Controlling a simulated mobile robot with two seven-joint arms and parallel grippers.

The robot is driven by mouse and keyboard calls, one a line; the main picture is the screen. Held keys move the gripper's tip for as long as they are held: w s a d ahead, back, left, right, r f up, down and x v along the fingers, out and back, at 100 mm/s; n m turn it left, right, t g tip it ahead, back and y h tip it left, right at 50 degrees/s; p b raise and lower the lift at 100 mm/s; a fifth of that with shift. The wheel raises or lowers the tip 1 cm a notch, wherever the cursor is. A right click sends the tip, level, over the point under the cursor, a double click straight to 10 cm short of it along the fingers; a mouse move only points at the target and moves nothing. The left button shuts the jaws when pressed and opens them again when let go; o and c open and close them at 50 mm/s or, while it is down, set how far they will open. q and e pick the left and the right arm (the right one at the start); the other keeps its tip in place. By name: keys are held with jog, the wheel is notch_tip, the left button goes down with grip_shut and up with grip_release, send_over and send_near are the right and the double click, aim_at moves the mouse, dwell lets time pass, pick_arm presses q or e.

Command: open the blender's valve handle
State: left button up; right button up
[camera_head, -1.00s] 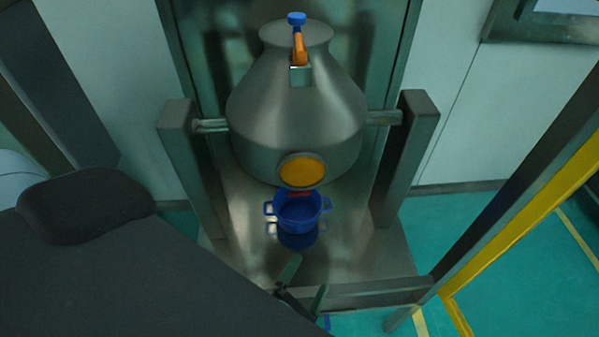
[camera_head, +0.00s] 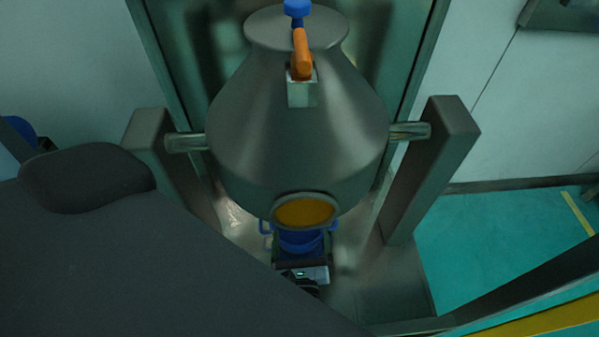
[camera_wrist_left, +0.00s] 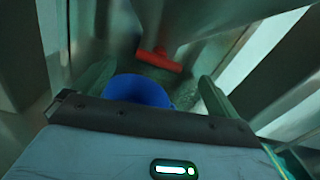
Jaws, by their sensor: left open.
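The blender (camera_head: 290,140) is a large metal vessel on two posts, with an orange disc (camera_head: 304,211) low on its front. A red T-shaped valve handle (camera_wrist_left: 158,60) shows in the left wrist view, ahead of my gripper; in the head view it is hidden. My left gripper (camera_wrist_left: 153,80) is open, its green-grey fingers apart on either side of the view, with the red handle beyond and between them. In the head view only the gripper's body (camera_head: 305,272) shows, below the disc. My right gripper is not in view.
A blue pot (camera_head: 300,240) stands under the blender, partly hidden; it also shows in the left wrist view (camera_wrist_left: 138,90). An orange lever (camera_head: 302,55) with a blue knob (camera_head: 297,8) is on the blender's top. Posts (camera_head: 435,165) flank the vessel. Green floor (camera_head: 520,220) is clear at right.

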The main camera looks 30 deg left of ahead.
pick_arm(q)
jog(key=p+x, duration=0.1)
jog(key=x, duration=0.5)
jog(key=shift+w+a+r, duration=0.15)
jog(key=shift+w, duration=0.1)
jog(key=shift+w+a, duration=0.4)
jog(key=shift+w, duration=0.05)
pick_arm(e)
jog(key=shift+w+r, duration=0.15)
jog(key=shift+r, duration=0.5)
pick_arm(q)
jog(key=shift+c, duration=0.5)
